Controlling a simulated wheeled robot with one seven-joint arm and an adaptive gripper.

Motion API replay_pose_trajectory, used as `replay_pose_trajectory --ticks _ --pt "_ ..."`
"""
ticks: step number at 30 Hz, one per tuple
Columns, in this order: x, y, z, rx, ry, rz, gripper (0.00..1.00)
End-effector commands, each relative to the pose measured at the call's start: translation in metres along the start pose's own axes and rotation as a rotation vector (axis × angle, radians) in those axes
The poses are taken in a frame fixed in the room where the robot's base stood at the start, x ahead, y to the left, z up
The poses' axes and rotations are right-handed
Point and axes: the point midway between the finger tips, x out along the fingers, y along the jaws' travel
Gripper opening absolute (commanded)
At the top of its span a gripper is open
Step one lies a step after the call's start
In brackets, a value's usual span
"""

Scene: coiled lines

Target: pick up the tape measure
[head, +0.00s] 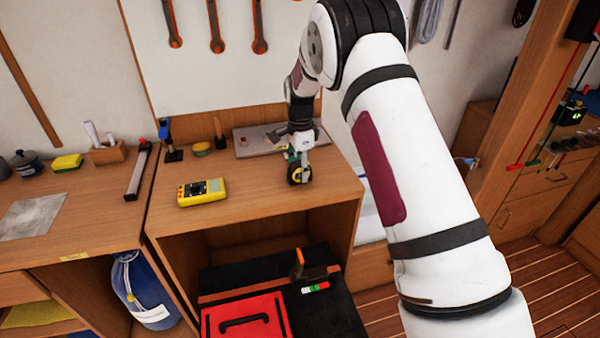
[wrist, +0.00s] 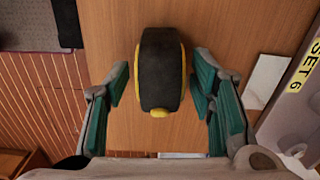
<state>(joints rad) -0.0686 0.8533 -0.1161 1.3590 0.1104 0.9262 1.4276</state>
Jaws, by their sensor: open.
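The tape measure (wrist: 160,75) is black with yellow edges and a yellow tab. It rests on the wooden bench top, and in the wrist view it lies between my gripper's two fingers. My gripper (wrist: 162,88) is open, with a green-padded finger on each side of it and a visible gap on both sides. In the head view the tape measure (head: 299,174) shows near the right end of the bench, under my gripper (head: 298,158), which partly hides it.
A yellow multimeter (head: 202,191) lies to the left on the bench. A grey tray (head: 248,143) sits behind my gripper. The bench's front edge is close, with a red toolbox (head: 245,318) below. Bench top between the multimeter and tape measure is clear.

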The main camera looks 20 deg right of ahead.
Motion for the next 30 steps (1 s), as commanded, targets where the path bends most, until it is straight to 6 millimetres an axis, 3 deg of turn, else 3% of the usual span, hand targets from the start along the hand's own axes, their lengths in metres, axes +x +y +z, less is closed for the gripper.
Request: replay_pose_trajectory --ticks 2,6,9,22,30 --pt "0.0 0.0 0.0 0.0 0.0 0.0 0.48" --pt "0.0 0.0 0.0 0.0 0.0 0.0 0.16" --pt "0.0 0.0 0.0 0.0 0.0 0.0 0.0" --pt "-0.006 -0.001 0.0 0.0 0.0 -0.003 0.0" --pt "-0.038 -0.002 0.0 0.0 0.001 -0.005 0.0"
